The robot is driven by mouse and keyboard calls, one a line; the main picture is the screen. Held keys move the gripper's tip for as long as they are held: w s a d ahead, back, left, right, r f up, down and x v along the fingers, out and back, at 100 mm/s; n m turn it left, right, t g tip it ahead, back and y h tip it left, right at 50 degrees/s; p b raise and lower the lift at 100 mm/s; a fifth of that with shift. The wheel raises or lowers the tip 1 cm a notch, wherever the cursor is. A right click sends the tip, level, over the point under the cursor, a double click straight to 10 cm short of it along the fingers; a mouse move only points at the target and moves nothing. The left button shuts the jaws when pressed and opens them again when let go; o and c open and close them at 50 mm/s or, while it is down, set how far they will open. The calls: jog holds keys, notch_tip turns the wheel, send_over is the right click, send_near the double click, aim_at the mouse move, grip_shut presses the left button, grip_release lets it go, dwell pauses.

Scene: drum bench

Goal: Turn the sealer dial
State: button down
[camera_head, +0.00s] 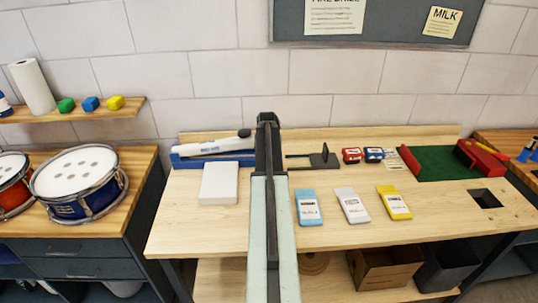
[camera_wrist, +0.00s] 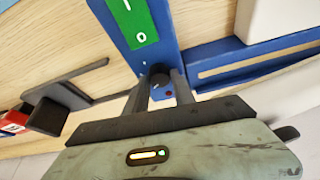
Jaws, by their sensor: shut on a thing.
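The sealer (camera_head: 214,147), a blue base with a white arm, lies at the back left of the bench in the head view. In the wrist view its blue body (camera_wrist: 165,45) carries a green switch plate (camera_wrist: 133,20) marked I and 0. The dark round sealer dial (camera_wrist: 160,79) sits between the fingertips of my gripper (camera_wrist: 162,82), which is shut on it. A small red mark (camera_wrist: 168,94) shows on the blue surface by the dial. In the head view my arm hides the dial and the fingertips.
A white block (camera_head: 219,183) lies in front of the sealer. A dark stand (camera_head: 323,158) is right of my arm. Blue, white and yellow packets (camera_head: 394,202) lie along the front. A green mat (camera_head: 446,163) and a square hole (camera_head: 485,199) are at right.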

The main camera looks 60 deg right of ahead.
jog(key=shift+a+f, duration=0.1)
jog(key=shift+a, duration=0.1)
jog(key=c, duration=1.1)
grip_release()
jog(key=shift+d, duration=0.1)
jog(key=p+v, duration=0.7)
jog(key=v, duration=0.1)
jog(key=shift+w, duration=0.1)
